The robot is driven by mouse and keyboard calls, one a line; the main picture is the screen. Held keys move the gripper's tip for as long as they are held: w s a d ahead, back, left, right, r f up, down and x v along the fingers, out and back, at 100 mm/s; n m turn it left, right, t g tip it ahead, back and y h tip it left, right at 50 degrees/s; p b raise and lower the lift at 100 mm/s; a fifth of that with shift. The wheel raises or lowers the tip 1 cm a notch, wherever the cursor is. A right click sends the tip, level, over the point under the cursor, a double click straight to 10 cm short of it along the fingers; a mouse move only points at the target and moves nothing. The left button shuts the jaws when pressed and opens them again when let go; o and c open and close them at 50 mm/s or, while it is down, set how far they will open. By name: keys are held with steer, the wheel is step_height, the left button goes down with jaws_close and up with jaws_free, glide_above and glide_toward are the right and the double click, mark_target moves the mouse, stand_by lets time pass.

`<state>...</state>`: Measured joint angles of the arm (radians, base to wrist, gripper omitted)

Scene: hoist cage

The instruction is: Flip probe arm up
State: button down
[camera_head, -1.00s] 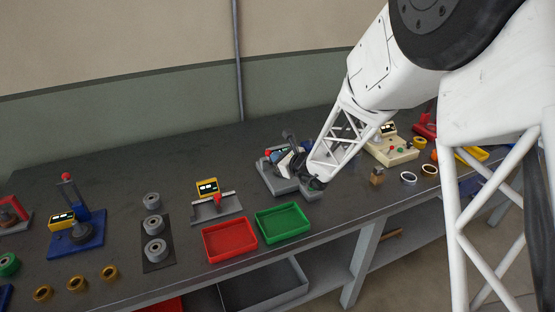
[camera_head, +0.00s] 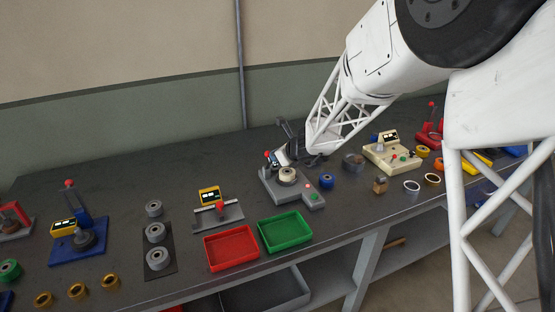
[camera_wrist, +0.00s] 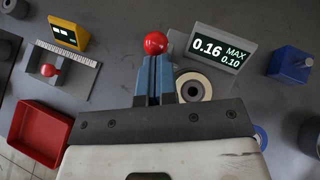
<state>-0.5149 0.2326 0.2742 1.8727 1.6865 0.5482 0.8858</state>
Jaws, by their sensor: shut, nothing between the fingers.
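The grey gauge station (camera_head: 312,198) stands on the bench in the head view, with a pale ring-shaped part (camera_head: 287,174) on it. The ring also shows in the wrist view (camera_wrist: 193,87), uncovered. The probe arm's red ball knob (camera_head: 267,154) is raised at the station's back left. In the wrist view the knob (camera_wrist: 155,43) is just beyond my gripper's fingertips (camera_wrist: 154,62). The blue fingers are together and empty; whether they touch the knob I cannot tell. The arm's shaft is mostly hidden. The station's display (camera_wrist: 221,51) reads 0.16, MAX 0.10.
A red tray (camera_head: 231,248) and a green tray (camera_head: 285,231) lie in front. A yellow-display gauge (camera_head: 210,197) stands to the left, a cream station (camera_head: 390,157) to the right. A blue block (camera_wrist: 290,64) and a dark cylinder (camera_head: 354,162) are nearby.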

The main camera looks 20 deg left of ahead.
steer(key=shift+w+a+r+g+h, duration=0.45)
steer(key=shift+w+a+g+h, duration=0.25)
steer(key=shift+h, duration=0.2)
steer(key=shift+w, duration=0.1)
steer(key=shift+w+a+r+m, duration=0.1)
steer(key=shift+w+a+m, duration=0.2)
steer(key=shift+a, duration=0.1)
steer(key=shift+w+a+r, duration=0.15)
steer(key=shift+w+a, duration=0.45)
steer(key=w+v, duration=0.1)
steer(key=v, duration=1.2)
stand_by(0.4)
